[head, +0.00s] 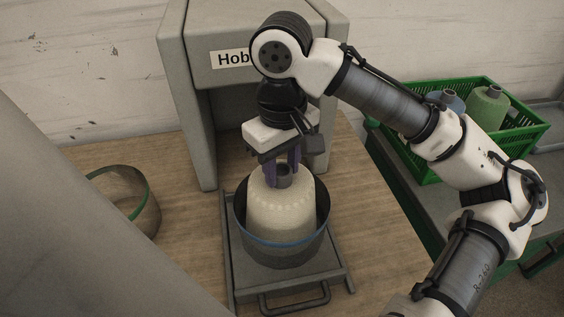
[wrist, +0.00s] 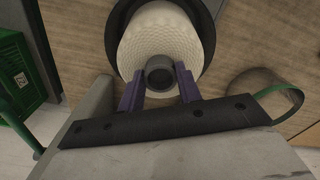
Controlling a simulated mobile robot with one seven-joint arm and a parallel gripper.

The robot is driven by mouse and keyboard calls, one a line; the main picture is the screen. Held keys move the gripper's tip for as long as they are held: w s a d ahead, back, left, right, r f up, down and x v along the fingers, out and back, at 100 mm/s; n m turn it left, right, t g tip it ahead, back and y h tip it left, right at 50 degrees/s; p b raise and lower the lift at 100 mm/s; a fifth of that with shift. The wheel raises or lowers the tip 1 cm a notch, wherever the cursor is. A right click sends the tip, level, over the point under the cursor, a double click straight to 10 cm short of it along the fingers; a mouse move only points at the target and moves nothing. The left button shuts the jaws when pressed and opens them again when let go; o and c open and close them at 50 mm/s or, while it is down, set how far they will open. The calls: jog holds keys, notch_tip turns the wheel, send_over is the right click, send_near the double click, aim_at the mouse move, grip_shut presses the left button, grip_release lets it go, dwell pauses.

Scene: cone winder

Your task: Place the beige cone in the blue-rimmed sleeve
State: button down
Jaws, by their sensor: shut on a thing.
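The beige cone (head: 281,208) stands upright inside the blue-rimmed sleeve (head: 283,254), its upper part rising above the sleeve's wall. My gripper (head: 283,176) is above it, pointing down, its purple fingers shut on the grey tube end at the cone's top. The wrist view shows the fingers (wrist: 160,91) on both sides of the tube, with the cone (wrist: 165,35) below and the dark sleeve wall (wrist: 114,20) around it. The cone's lower part is hidden in the sleeve, so I cannot tell whether it touches the bottom.
The sleeve stands on a grey sliding tray (head: 244,284) with a front handle, before a grey machine housing (head: 197,100). A green-banded sleeve (head: 146,215) stands left on the wooden table. At right, a green crate (head: 415,165) holds a green cone (head: 487,108) and a blue cone (head: 446,98).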

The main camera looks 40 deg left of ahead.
jog(key=shift+f, duration=0.1)
jog(key=c, duration=1)
grip_release()
jog(key=shift+o, duration=0.2)
notch_tip(320, 180, up, 12)
jog(key=b, duration=0.1)
jog(key=shift+r, duration=0.2)
